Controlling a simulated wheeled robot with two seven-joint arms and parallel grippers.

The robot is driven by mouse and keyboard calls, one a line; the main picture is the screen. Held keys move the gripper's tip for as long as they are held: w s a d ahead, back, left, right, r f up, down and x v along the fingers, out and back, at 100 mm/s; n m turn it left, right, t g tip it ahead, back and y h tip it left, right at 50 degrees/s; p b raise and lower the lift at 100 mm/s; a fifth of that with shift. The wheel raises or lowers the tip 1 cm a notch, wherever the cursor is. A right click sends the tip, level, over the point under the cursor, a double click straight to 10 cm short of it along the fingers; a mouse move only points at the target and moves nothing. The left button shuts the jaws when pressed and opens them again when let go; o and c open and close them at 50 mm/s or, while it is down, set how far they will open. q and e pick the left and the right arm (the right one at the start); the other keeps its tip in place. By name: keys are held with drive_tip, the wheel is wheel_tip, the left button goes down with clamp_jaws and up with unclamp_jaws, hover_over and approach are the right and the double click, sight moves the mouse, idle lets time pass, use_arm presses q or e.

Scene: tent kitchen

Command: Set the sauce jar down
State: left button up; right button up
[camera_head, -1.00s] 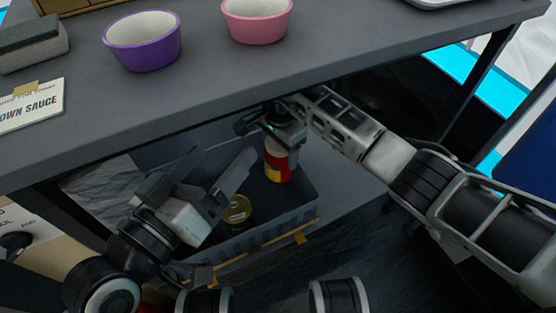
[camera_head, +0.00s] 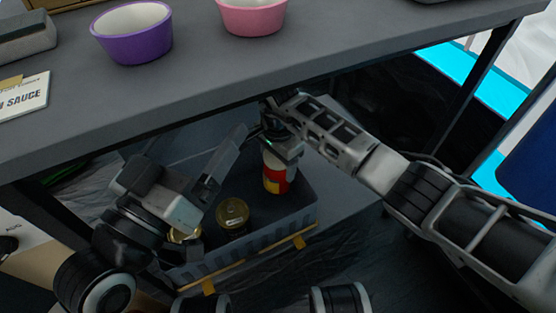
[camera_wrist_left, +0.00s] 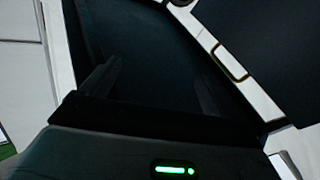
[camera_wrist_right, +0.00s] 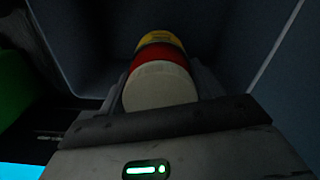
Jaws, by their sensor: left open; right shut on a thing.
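The sauce jar (camera_head: 277,180), with a pale lid and a red and yellow label, is inside the grey crate (camera_head: 250,256) under the counter, near its right side. My right gripper (camera_head: 281,152) is shut on its upper part from above. In the right wrist view, the jar's pale lid (camera_wrist_right: 160,87) shows between the fingers. I cannot tell whether the jar's base touches the crate floor. My left gripper (camera_head: 222,172) is open and empty over the crate's left part. The left wrist view shows its two spread fingers (camera_wrist_left: 155,92) with nothing between.
A gold-lidded jar (camera_head: 232,214) stands in the crate left of the sauce jar. Another gold lid (camera_head: 184,235) is partly hidden by my left gripper. The counter (camera_head: 330,50) overhangs the crate and carries a purple bowl (camera_head: 133,40) and a pink bowl (camera_head: 252,18).

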drive_tip(key=shift+f, duration=0.15)
drive_tip(key=o, duration=1.6)
drive_tip(key=shift+c, duration=0.2)
use_arm(q)
drive_tip(key=shift+w+r+m, duration=0.1)
drive_tip(key=shift+r+m, duration=0.3)
drive_tip(key=shift+r, duration=0.05)
use_arm(e)
drive_tip(key=shift+r, duration=0.2)
wheel_tip(320, 180, up, 4)
drive_tip(key=shift+f+p, duration=0.1)
drive_tip(key=shift+p, duration=1.15)
wheel_tip(320, 180, up, 4)
drive_tip(key=shift+f+p, duration=0.1)
drive_tip(key=shift+p, duration=0.55)
use_arm(q)
drive_tip(key=f+n+g, duration=0.1)
drive_tip(key=s+f+g+y, duration=0.1)
drive_tip(key=f, duration=0.1)
drive_tip(key=s+f+n+g, duration=0.1)
drive_tip(key=f, duration=0.1)
drive_tip(key=shift+s+d+n+y, duration=0.15)
drive_tip(key=shift+d+n+y, duration=0.15)
use_arm(e)
drive_tip(key=shift+r, duration=0.35)
